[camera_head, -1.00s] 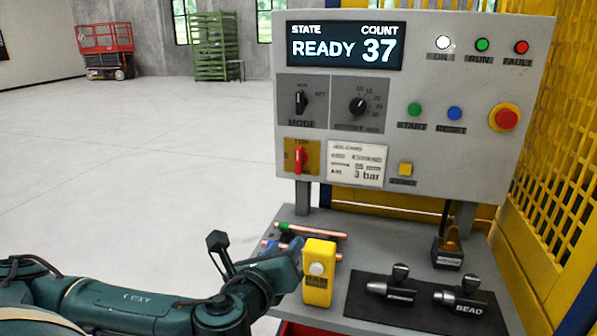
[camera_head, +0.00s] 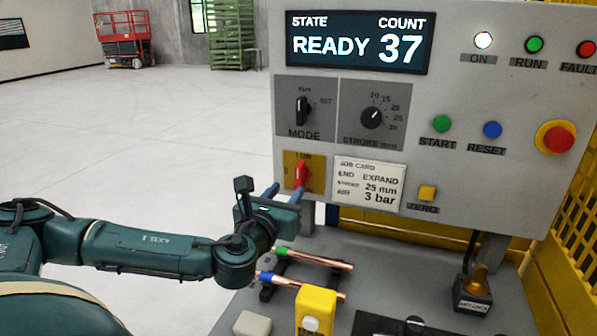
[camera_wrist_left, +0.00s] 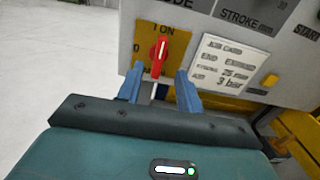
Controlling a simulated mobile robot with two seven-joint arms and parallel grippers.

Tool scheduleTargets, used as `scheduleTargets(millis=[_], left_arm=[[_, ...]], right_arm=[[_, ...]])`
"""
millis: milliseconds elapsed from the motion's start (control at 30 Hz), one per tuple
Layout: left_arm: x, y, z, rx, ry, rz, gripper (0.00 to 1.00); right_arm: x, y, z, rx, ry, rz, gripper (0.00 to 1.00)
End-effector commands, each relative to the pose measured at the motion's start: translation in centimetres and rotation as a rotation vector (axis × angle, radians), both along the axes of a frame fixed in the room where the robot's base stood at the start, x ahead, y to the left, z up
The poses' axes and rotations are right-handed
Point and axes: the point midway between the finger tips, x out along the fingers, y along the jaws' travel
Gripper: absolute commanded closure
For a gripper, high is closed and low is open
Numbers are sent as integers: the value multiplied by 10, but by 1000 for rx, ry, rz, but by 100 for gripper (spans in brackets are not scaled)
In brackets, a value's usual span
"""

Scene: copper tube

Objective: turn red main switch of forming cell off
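The red main switch (camera_head: 301,174) sits on a yellow plate (camera_head: 291,181) at the lower left of the grey panel. Its handle stands close to upright, toward the "I ON" mark. My left gripper (camera_head: 287,190) is just below and in front of the switch, with its blue fingers apart. In the left wrist view the red handle (camera_wrist_left: 158,48) shows above and between the two open fingertips (camera_wrist_left: 160,82), and nothing is held. My right gripper is not in view.
The panel screen (camera_head: 358,43) reads READY and 37. A job card (camera_head: 368,184) is right of the switch. Below, two copper tubes (camera_head: 318,260) lie on a rack beside a yellow box (camera_head: 315,310). Open floor lies left of the panel.

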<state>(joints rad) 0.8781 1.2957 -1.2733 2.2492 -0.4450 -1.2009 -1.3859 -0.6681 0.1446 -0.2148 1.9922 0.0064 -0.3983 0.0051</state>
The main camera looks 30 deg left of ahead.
Motion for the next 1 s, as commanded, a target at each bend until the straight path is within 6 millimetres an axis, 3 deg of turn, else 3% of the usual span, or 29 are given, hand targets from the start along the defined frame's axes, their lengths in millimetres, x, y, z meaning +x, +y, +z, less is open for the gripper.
scheduleTargets(millis=[200, 400, 833, 1000], left_arm=[[45, 11, 3, -1, -2, 1, 64], [69, 16, 1, -2, 0, 0, 64], [77, 18, 0, -2, 0, 0, 64], [77, 18, 0, -2, 0, 0, 78]], right_arm=[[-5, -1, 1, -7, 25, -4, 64], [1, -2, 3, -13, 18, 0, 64], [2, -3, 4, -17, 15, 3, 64], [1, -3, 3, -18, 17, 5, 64]])
